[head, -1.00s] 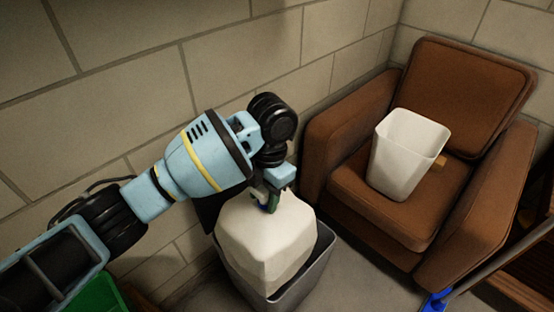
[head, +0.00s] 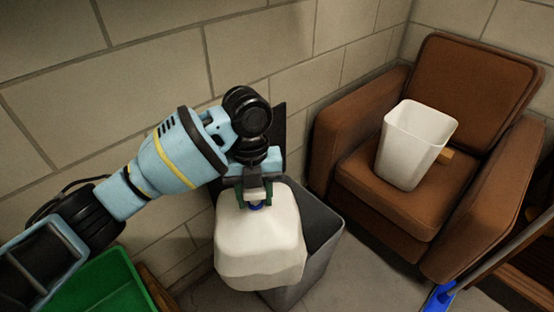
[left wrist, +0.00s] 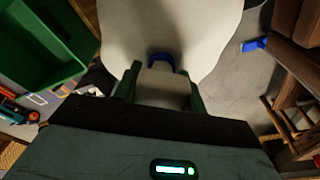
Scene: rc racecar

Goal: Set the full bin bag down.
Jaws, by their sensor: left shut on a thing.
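The full bin bag (head: 258,240) is a bulging off-white sack with a blue tie at its top. My left gripper (head: 257,203) is shut on the bag's top at the blue tie, and the bag hangs below it. In the head view the bag is in front of and partly over the grey bin (head: 322,225), hiding part of it. In the left wrist view the bag (left wrist: 170,30) fills the upper middle, with the green fingers of my left gripper (left wrist: 160,82) on either side of its neck. My right gripper is not in view.
A brown armchair (head: 440,215) stands at the right, with an empty white bin (head: 412,150) on its seat. A green crate (head: 100,285) stands at the lower left. A blue-headed broom (head: 440,298) is at the lower right. Grey floor is clear between bin and armchair.

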